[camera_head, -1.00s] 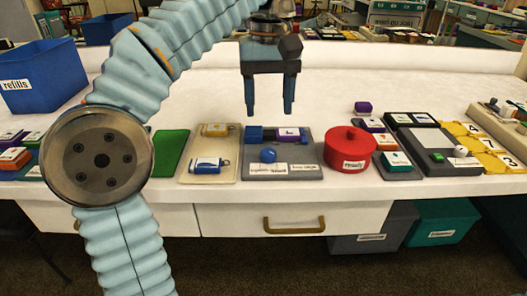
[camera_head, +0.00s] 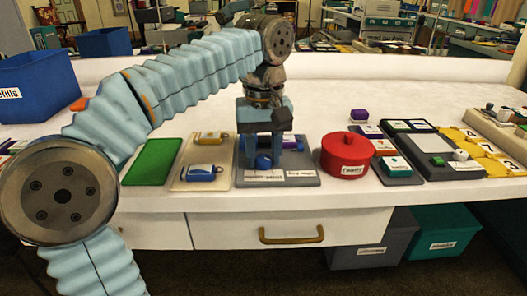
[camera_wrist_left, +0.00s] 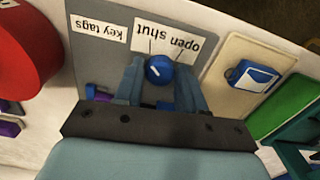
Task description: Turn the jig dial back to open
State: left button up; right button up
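The blue jig dial (camera_head: 263,161) is a round knob on a grey board (camera_head: 306,180). It also shows in the left wrist view (camera_wrist_left: 159,69), by a white label reading "open" and "shut" (camera_wrist_left: 168,34) upside down. Which word the dial points at, I cannot tell for sure. My left gripper (camera_head: 264,154) points down over the board, with one finger on each side of the dial. In the left wrist view, the fingers (camera_wrist_left: 160,80) stand apart, with a gap between them and the dial. My right gripper is not in view.
A "key tags" label (camera_wrist_left: 98,33) and small purple and blue blocks share the board. A red lidded pot (camera_head: 345,155) stands close on the right. A beige tray (camera_head: 205,170) with a blue tag and a green mat (camera_head: 152,163) lie left.

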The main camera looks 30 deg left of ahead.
pick_arm(q)
jog(key=c, duration=0.6)
